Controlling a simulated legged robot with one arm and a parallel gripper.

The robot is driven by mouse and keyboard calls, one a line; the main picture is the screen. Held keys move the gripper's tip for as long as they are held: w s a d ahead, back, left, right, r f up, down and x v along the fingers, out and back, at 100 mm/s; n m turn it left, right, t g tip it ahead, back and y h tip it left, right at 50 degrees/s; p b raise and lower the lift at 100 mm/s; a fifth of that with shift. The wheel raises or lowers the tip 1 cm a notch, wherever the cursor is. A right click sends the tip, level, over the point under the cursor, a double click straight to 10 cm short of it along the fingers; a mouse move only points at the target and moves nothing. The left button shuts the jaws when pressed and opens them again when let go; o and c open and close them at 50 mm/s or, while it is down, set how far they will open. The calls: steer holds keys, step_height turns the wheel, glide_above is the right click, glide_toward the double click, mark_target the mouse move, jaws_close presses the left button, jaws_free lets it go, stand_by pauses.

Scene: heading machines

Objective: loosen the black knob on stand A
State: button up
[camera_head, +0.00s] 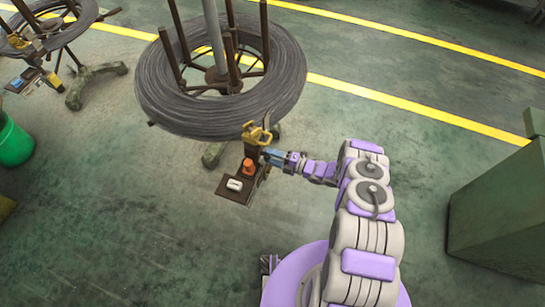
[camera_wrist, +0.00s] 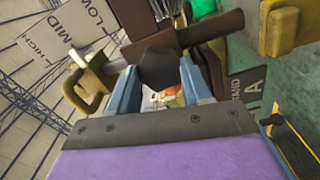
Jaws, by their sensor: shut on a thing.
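The black knob (camera_wrist: 158,68) sits between the two blue fingers of my gripper (camera_wrist: 160,80) in the wrist view, and the fingers are shut on it. A plate reading STAND A (camera_wrist: 252,88) is right of the knob. In the head view my gripper (camera_head: 267,157) reaches the stand's post from the right, below the yellow clamp (camera_head: 257,133). The knob cannot be made out in that view. A sign with HIGH, MID and LOW (camera_wrist: 65,32) is at the upper left of the wrist view.
A large wire coil (camera_head: 215,113) rests on the stand above the post. A small brown shelf (camera_head: 238,197) carries an orange item (camera_head: 248,167) and a white item (camera_head: 234,184). A green cabinet (camera_head: 500,205) stands at right, a green bin (camera_head: 14,142) at left.

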steer(key=shift+s+f+n, duration=0.1)
steer(key=shift+f+n, duration=0.05)
steer(key=shift+n, duration=0.35)
steer(key=o, duration=0.7)
steer(key=shift+f, duration=0.1)
steer(key=o, duration=0.4)
steer(key=shift+c, duration=0.2)
steer(key=v, duration=1.7)
steer(key=shift+d+b, duration=0.3)
steer(key=shift+b, duration=0.1)
